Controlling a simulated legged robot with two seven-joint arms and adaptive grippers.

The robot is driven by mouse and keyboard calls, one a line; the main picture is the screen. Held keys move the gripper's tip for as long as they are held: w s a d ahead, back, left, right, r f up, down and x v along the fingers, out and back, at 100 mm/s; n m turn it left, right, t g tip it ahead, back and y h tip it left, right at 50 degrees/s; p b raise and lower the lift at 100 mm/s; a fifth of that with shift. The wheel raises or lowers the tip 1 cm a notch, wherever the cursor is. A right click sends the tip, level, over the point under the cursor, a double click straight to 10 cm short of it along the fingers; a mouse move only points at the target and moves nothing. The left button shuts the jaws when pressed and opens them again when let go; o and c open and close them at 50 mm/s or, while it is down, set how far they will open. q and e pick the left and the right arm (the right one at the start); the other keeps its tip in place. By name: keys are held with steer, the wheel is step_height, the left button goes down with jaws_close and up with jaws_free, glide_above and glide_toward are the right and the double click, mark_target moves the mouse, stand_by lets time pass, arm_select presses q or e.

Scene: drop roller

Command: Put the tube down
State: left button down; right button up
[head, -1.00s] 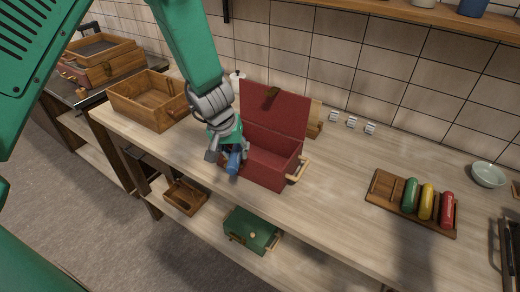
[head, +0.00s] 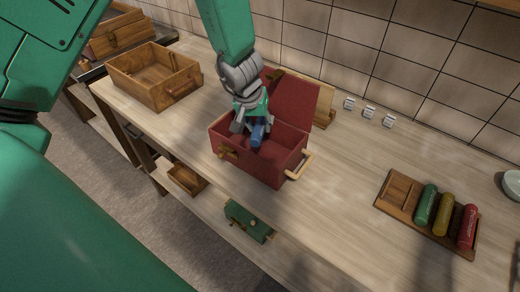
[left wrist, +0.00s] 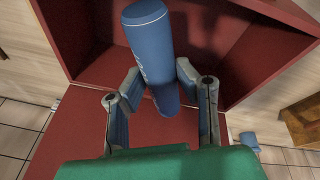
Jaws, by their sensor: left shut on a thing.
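A blue tube (left wrist: 150,50) is held between the fingers of my left gripper (left wrist: 155,95) in the left wrist view. In the head view, my left gripper (head: 249,130) is over the open red box, and the blue tube (head: 258,134) points down from it. The red box (head: 262,166) stands on the counter with its lid up at the back. The wrist view shows the red box's interior around the tube; I cannot tell whether the tube touches the bottom. My right gripper is not in view.
A wooden tray (head: 386,213) at the right holds a green tube (head: 425,205), a yellow tube (head: 445,214) and a red tube (head: 468,227). An open wooden box (head: 130,86) stands at the left. A green box (head: 247,219) is on the lower shelf. Counter between red box and tray is clear.

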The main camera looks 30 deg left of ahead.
mark_target(261, 153)
arm_select(q)
steer(key=shift+s+f+b, duration=0.2)
steer(key=shift+f+b, duration=0.2)
steer(key=shift+f, duration=0.1)
steer(key=shift+s+f+b, duration=0.2)
steer(key=shift+f+b, duration=0.2)
steer(key=shift+f, duration=0.05)
steer(key=b+x, duration=0.1)
steer(key=x, duration=0.1)
steer(key=shift+a+f+b, duration=0.15)
steer(key=shift+f+b, duration=0.15)
steer(key=shift+b, duration=0.05)
steer(key=shift+w+a+f, duration=0.1)
steer(key=shift+w+f, duration=0.05)
steer(key=shift+f, duration=0.1)
steer(key=shift+a+f+b, duration=0.1)
steer(key=shift+f+b, duration=0.05)
steer(key=shift+b, duration=0.3)
step_height(261, 153, down, 3)
steer(key=b, duration=0.3)
steer(key=shift+f, duration=0.15)
steer(key=shift+d+f+b, duration=0.2)
steer(key=shift+f+b, duration=0.15)
steer(key=shift+f, duration=0.05)
steer(key=shift+r, duration=0.1)
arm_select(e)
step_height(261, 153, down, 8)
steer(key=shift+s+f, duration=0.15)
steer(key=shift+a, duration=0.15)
